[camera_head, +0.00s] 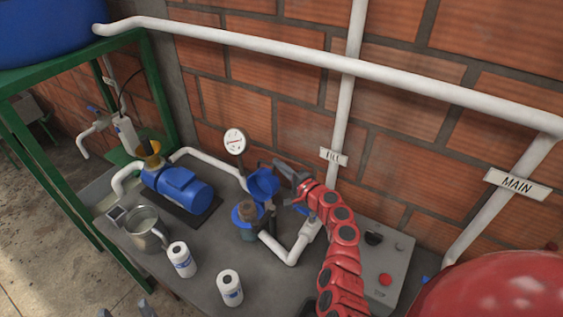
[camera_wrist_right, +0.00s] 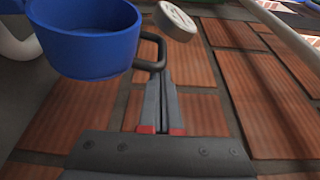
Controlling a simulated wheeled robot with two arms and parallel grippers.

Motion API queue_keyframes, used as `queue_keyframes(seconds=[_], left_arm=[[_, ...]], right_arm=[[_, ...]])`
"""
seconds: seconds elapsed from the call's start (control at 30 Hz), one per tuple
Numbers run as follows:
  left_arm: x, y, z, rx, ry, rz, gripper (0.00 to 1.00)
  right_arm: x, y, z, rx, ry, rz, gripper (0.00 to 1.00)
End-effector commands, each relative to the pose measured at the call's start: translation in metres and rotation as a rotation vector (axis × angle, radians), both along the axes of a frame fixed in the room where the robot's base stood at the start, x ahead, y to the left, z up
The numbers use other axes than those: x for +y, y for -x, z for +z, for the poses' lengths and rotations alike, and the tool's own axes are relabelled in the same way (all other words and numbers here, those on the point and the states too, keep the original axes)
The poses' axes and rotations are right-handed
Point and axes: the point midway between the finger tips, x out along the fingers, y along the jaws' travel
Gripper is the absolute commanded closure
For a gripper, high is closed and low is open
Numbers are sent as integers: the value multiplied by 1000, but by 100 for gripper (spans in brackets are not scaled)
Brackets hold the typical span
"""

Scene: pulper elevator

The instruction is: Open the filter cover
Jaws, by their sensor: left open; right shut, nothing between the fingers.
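The blue filter cover (camera_head: 263,183) stands raised and tilted behind the filter body (camera_head: 246,232), whose blue rim surrounds a brownish, dirty-looking filter element (camera_head: 248,210). In the right wrist view the cover (camera_wrist_right: 85,40) is a blue cup shape with a dark loop handle (camera_wrist_right: 160,52) on its side. My right gripper (camera_head: 279,177) is beside the cover. Its fingers (camera_wrist_right: 165,80) are shut and empty, with the tips close to the handle; I cannot tell whether they touch it. My left gripper (camera_head: 126,310) is open at the bottom edge, mostly out of frame, away from the filter.
A blue pump (camera_head: 178,187), a metal jug (camera_head: 146,228) and two white canisters (camera_head: 181,259) (camera_head: 230,288) stand on the grey table. A round gauge (camera_head: 235,141) rises behind the filter. White pipes run around it. A control panel (camera_head: 385,262) lies right of my right arm.

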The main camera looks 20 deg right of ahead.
Motion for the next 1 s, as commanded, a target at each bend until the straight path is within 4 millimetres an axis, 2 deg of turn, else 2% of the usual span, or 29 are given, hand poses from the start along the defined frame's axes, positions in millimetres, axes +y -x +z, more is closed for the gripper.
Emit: queue_keyframes(seconds=[0.27,0.43,0.63,1.0], left_arm=[[0,0,-7,0,0,0,38],[0,0,-32,0,0,0,38],[0,0,-57,0,0,0,38],[0,0,-59,0,0,0,38]], right_arm=[[2,1,-2,-10,11,1,100],[12,8,-2,-61,76,3,100],[21,17,7,-128,159,-1,100],[25,20,14,-144,185,0,100]])
